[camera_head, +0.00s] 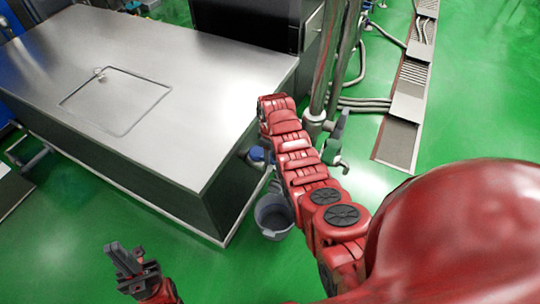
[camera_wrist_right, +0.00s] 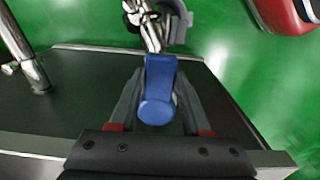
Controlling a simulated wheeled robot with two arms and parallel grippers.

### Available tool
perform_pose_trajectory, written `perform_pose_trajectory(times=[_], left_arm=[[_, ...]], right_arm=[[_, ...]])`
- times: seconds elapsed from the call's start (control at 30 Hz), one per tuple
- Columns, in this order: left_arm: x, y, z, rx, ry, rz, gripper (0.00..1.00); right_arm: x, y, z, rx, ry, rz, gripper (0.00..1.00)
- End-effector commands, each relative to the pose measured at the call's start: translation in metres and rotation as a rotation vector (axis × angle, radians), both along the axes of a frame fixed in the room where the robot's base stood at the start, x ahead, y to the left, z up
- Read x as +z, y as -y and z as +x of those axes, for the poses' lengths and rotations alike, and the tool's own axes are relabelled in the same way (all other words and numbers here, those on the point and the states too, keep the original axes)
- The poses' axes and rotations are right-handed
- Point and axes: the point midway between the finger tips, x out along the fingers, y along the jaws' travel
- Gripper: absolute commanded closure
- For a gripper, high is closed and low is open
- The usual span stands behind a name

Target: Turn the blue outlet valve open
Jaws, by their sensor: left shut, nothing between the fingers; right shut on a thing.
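The blue outlet valve handle (camera_wrist_right: 158,95) sits between the fingers of my right gripper (camera_wrist_right: 157,100) in the right wrist view. My right gripper is shut on it, and a metal fitting (camera_wrist_right: 151,27) lies just beyond the handle. In the head view a small blue part (camera_head: 257,154) shows at the side of the steel tank, beside my red right arm, which hides my right gripper there. My left gripper (camera_head: 124,258) is shut and empty, low at the left, apart from the tank.
The steel tank (camera_head: 150,60) with a square lid outline fills the left. A grey bucket (camera_head: 273,222) stands on the green floor by its corner. Vertical pipes (camera_head: 330,60) and a floor drain (camera_head: 405,110) are at the right. Green floor is free in front of the tank.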

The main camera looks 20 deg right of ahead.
Motion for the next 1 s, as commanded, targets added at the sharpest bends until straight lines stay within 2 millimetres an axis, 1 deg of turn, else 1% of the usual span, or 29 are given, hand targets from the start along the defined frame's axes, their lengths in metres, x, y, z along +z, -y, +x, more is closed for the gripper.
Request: perform_pose_trajectory(times=[0.33, 0.37, 0.4, 0.5, 0.83, 0.93, 1.0], left_arm=[[0.0, 0.0, 0.0, 0.0, 0.0, 0.0, 1.0], [0.0, 0.0, 0.0, 0.0, 0.0, 0.0, 1.0], [0.0, 0.0, 0.0, 0.0, 0.0, 0.0, 1.0], [0.0, 0.0, 0.0, 0.0, 0.0, 0.0, 1.0], [0.0, 0.0, 0.0, 0.0, 0.0, 0.0, 1.0], [-0.001, 0.0, 0.0, 0.0, 0.0, 0.0, 1.0], [-0.002, 0.0, 0.0, 0.0, 0.0, 0.0, 1.0]], right_arm=[[0.0, 0.001, 0.001, 0.005, 0.002, -0.002, 1.0], [0.0, 0.001, 0.001, 0.006, 0.002, -0.002, 0.47], [0.0, 0.001, 0.001, 0.005, 0.002, -0.002, 0.4], [0.0, 0.001, 0.0, 0.004, 0.001, -0.002, 0.22], [0.002, 0.0, 0.001, 0.003, 0.002, -0.001, 0.22], [0.008, 0.001, 0.001, 0.003, 0.003, -0.001, 0.22], [0.015, 0.001, 0.002, 0.003, 0.005, -0.001, 0.22]])
